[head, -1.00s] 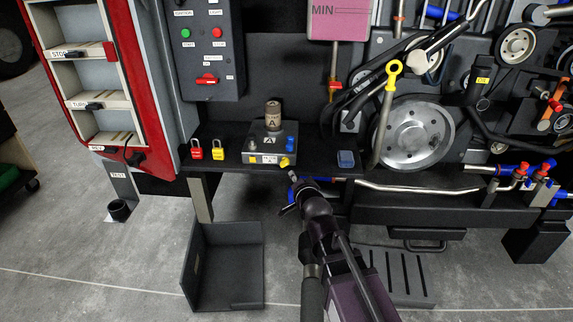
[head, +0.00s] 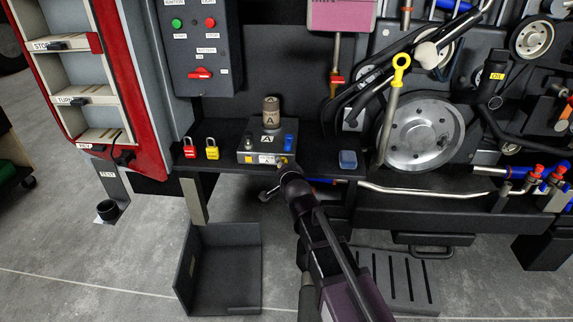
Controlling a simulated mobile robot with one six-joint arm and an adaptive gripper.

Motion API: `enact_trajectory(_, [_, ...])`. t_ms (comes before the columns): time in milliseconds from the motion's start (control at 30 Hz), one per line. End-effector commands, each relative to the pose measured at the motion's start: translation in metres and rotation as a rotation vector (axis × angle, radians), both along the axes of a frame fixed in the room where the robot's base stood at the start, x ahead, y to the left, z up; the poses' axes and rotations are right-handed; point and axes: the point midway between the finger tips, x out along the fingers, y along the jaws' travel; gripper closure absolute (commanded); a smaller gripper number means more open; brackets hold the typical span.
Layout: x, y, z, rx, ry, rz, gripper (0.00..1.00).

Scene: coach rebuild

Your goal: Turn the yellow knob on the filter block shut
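The filter block (head: 246,153) is a dark box on the black shelf, with a brown cylinder marked A (head: 271,111) on top and a blue knob (head: 289,142) on its right side. The yellow knob (head: 283,161) is at the block's front right corner, mostly hidden by my gripper. My gripper (head: 274,180) is at that corner, with one finger close by the knob and the other lower left. The fingers look spread apart, with nothing visible between them. Whether a finger touches the knob cannot be told.
A red padlock (head: 190,153) and a yellow padlock (head: 212,154) stand left of the block. Hoses and a large pulley (head: 418,137) fill the right. An open dark bin (head: 226,248) is on the floor below.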

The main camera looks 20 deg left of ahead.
Motion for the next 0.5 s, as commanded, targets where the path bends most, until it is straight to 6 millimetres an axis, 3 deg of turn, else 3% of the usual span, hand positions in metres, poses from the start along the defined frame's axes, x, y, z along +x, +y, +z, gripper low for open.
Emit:
enact_trajectory(267, [0.0026,-0.0042,0.0,0.0,-0.001,-0.006,0.64])
enact_trajectory(400, [0.0036,-0.006,-0.0001,0.0,0.001,-0.008,1.0])
enact_trajectory(500, [0.0041,-0.0066,0.0001,0.0,0.0,-0.009,1.0])
